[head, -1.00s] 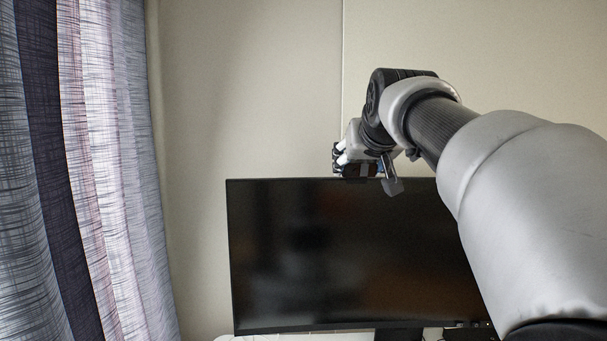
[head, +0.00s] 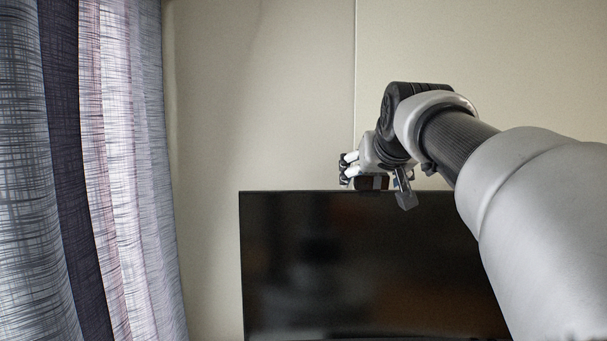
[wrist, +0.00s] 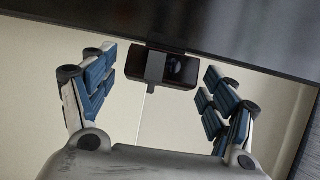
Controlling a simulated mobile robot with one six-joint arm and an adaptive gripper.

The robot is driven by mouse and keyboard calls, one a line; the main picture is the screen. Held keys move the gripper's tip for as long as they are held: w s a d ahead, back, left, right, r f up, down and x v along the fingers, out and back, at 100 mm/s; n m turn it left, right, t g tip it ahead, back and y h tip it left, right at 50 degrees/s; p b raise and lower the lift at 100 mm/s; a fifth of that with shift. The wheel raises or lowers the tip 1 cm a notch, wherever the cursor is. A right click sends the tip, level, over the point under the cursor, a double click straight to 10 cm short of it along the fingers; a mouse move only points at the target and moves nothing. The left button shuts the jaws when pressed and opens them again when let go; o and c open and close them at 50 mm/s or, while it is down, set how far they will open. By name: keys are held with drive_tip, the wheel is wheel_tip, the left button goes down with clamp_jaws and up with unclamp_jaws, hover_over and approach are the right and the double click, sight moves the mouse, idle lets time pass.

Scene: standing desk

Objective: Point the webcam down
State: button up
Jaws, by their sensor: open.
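The webcam (wrist: 181,70) is a small dark block with a round lens, mounted at the edge of the black monitor (wrist: 240,42). In the wrist view it lies between and beyond the fingertips of my gripper (wrist: 154,84), which is open with a finger on each side and clear gaps to both. In the head view my gripper (head: 365,170) is just above the monitor's top edge. A dark block, seemingly the webcam (head: 371,183), shows there below the gripper, partly hidden by it.
The monitor screen (head: 340,270) fills the lower middle of the head view. A grey and purple curtain (head: 100,180) hangs at the left. The plain wall (head: 260,100) stands behind, with free space left of my gripper above the monitor.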

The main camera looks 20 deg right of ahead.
drive_tip(key=v, duration=1.2)
drive_tip(key=shift+w, duration=0.1)
